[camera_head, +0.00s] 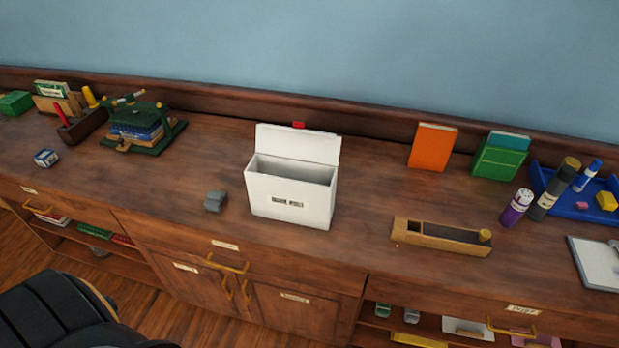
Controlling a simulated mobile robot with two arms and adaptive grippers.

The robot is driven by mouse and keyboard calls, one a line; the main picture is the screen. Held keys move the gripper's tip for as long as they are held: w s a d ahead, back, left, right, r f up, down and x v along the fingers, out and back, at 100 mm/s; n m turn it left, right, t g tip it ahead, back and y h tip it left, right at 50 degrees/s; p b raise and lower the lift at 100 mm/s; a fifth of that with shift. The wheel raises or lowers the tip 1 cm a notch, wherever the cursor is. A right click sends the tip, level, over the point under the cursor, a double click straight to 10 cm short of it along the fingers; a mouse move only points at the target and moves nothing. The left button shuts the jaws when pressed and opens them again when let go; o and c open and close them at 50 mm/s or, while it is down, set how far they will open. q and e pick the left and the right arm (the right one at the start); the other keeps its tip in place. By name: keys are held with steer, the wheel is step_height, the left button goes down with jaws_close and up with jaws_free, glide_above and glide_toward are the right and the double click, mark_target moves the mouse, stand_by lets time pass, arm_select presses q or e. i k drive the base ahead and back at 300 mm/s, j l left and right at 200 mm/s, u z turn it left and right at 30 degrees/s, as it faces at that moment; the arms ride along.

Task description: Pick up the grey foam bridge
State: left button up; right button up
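The grey foam bridge (215,201) is a small grey block on the wooden counter. It sits just left of the white box, apart from it, near the counter's front edge. Neither of my grippers shows in the head view.
An open white box (262,198) with a label stands right of the bridge. A wooden tray (440,241) lies further right. A green press (148,142) with books stands at the back left. The counter (160,190) is bare left of the bridge. Drawers with brass handles (228,265) are below.

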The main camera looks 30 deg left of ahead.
mark_target(215, 199)
steer(key=u, duration=1.6)
steer(key=i+z, duration=0.15)
